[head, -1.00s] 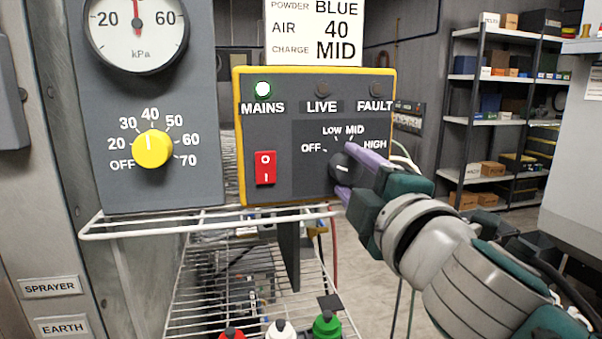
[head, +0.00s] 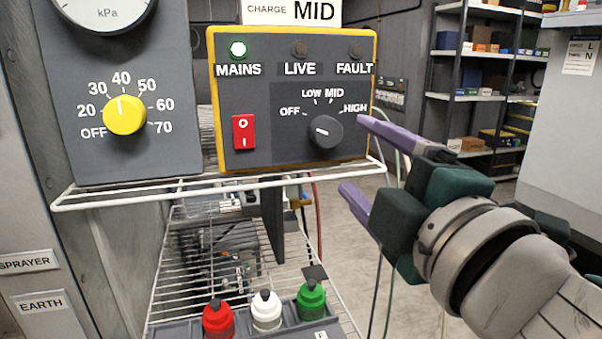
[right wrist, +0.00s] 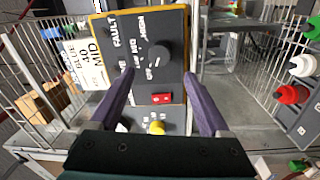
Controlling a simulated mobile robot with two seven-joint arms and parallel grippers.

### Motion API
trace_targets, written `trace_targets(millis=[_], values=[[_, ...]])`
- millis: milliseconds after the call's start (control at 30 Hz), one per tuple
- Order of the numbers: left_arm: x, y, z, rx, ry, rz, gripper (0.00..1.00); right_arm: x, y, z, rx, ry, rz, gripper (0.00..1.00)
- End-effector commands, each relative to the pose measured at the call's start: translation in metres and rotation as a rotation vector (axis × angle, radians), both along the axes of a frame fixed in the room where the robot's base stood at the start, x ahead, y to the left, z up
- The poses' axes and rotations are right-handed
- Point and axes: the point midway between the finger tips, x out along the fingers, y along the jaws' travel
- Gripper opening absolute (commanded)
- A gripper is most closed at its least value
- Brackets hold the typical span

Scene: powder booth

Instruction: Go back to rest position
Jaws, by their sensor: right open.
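My right gripper (head: 354,156) is open and empty, its purple fingers apart at the right of the yellow-edged control box (head: 373,60). It is clear of the black charge knob (head: 326,131), whose white mark lies on its left side; I cannot tell its exact setting. In the right wrist view, the knob (right wrist: 158,56) shows beyond and between the open fingers (right wrist: 159,76). The MAINS lamp (head: 238,48) is lit green; LIVE and FAULT look dark. My left gripper is out of view.
A yellow dial (head: 125,114) points near 40 on the grey panel at left. A wire shelf (head: 130,197) runs under the boxes. Red (head: 218,319), white (head: 266,310) and green (head: 311,300) capped bottles stand below. A storage rack (head: 430,54) is behind; open floor lies at right.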

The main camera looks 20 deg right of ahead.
Motion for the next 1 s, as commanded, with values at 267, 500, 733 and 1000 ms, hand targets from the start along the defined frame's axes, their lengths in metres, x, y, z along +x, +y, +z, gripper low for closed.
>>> trace_targets(millis=[267, 500, 733, 1000], values=[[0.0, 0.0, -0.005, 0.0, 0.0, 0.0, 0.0, -0.016, -0.001, -0.001, -0.001, 0.0, -0.001, 0.8], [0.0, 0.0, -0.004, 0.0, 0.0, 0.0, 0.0, -0.016, -0.002, -0.002, 0.006, 0.005, -0.006, 0.8], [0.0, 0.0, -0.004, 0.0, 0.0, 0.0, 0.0, -0.048, -0.047, -0.06, 0.374, 0.291, -0.227, 0.8], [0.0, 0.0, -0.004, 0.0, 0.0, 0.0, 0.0, -0.182, -0.048, -0.165, 0.958, 0.942, -0.635, 0.8]])
